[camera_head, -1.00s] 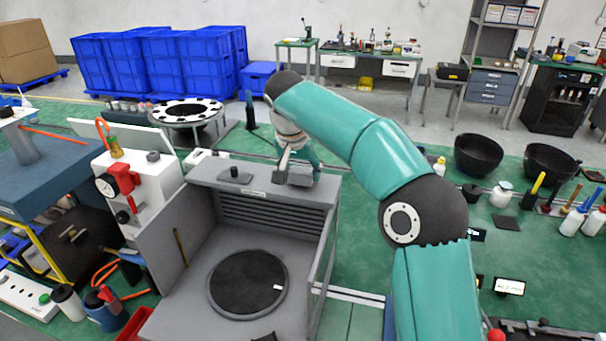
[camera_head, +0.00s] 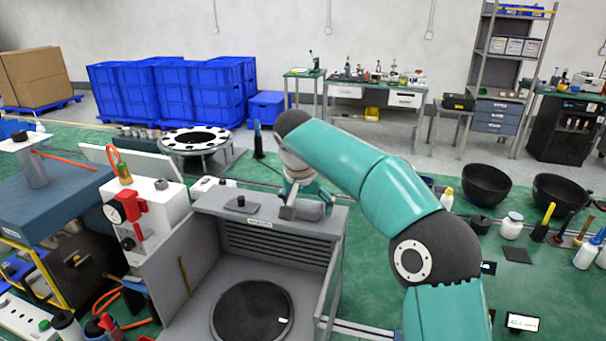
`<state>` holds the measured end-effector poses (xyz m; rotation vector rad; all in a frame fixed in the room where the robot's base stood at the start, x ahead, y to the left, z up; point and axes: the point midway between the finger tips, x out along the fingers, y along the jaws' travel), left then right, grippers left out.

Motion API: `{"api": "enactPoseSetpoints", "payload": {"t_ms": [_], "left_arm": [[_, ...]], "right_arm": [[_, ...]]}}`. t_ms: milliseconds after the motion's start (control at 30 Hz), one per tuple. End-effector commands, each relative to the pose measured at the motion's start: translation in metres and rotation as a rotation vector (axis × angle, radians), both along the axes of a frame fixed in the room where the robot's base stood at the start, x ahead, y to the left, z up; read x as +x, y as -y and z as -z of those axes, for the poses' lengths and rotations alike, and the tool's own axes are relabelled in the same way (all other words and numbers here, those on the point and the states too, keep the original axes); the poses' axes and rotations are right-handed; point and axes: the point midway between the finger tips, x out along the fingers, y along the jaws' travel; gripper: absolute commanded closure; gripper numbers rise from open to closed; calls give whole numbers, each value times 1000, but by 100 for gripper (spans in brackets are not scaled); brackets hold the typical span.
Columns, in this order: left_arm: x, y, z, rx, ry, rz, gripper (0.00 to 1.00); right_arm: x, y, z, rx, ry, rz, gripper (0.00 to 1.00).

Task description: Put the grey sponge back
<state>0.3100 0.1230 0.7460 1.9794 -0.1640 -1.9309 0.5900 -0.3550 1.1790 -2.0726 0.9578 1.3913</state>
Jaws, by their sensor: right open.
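A grey block that looks like the grey sponge (camera_head: 313,210) lies on the top ledge of the grey open-fronted enclosure (camera_head: 215,202), near its right end. My right gripper (camera_head: 289,208) is over this ledge, pointing down, just left of the block and close to it. It is open. The arm and wrist hide part of it, and I cannot tell whether the fingers touch the block. My left gripper is not in view.
A dark knob on a small plate (camera_head: 241,204) sits on the same ledge, to the left. A white unit with a gauge (camera_head: 150,212) stands left of the enclosure. A round black disc (camera_head: 250,312) lies inside it. Black bowls (camera_head: 487,185) stand to the right.

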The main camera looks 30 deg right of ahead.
Motion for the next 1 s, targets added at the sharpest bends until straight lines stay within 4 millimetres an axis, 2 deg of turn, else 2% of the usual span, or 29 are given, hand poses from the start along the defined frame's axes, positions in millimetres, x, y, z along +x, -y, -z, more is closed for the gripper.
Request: {"api": "enactPoseSetpoints", "payload": {"t_ms": [233, 400, 600, 800, 1000], "left_arm": [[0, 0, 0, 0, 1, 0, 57], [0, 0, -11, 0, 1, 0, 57], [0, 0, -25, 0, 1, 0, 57], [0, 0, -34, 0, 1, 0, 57], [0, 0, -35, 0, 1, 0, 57]], "right_arm": [[-7, -19, -47, 0, 10, -2, 14], [-18, -31, -90, 1, 8, -3, 14], [-29, -43, -129, 0, 6, -1, 14], [-35, -50, -150, 0, 3, -1, 14], [-37, -52, -155, 0, 3, 0, 14]]}}
